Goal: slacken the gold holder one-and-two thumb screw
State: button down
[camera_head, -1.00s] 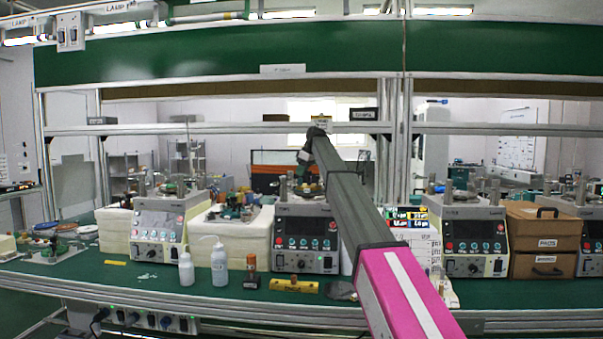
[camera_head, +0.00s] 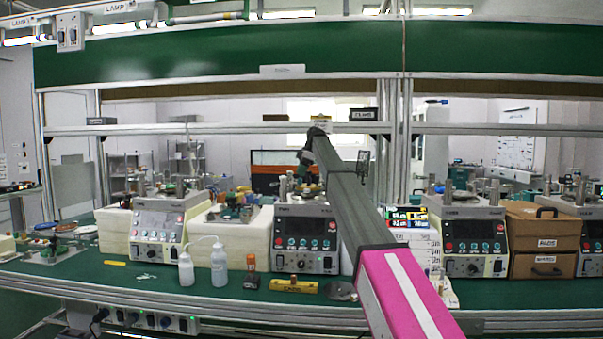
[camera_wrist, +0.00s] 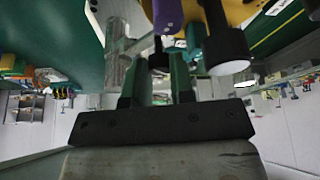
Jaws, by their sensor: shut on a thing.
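My gripper (camera_wrist: 158,88) has two green fingers shut on a small black thumb screw (camera_wrist: 158,58) in the wrist view. A gold-yellow piece (camera_wrist: 238,12) and a purple piece (camera_wrist: 167,14) show just beyond it at the top edge, largely cut off. I cannot read any holder number. In the head view my arm reaches away to the top of the middle lapping machine (camera_head: 305,235). The gripper is too small and too hidden there to make out the screw.
A black cylinder with a pale end (camera_wrist: 226,52) stands close right of the fingers, and a clear grey post (camera_wrist: 118,60) to their left. On the green bench, white bottles (camera_head: 219,262), a yellow level (camera_head: 293,285) and brown drawers (camera_head: 542,240) stand near the machines.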

dwell(0.3)
jog(key=c, duration=1.3)
grip_release()
jog(key=shift+o, duration=0.2)
jog(key=shift+r, duration=0.1)
jog(key=v, duration=1)
jog(key=shift+d+r, duration=0.2)
jog(key=shift+r, duration=0.05)
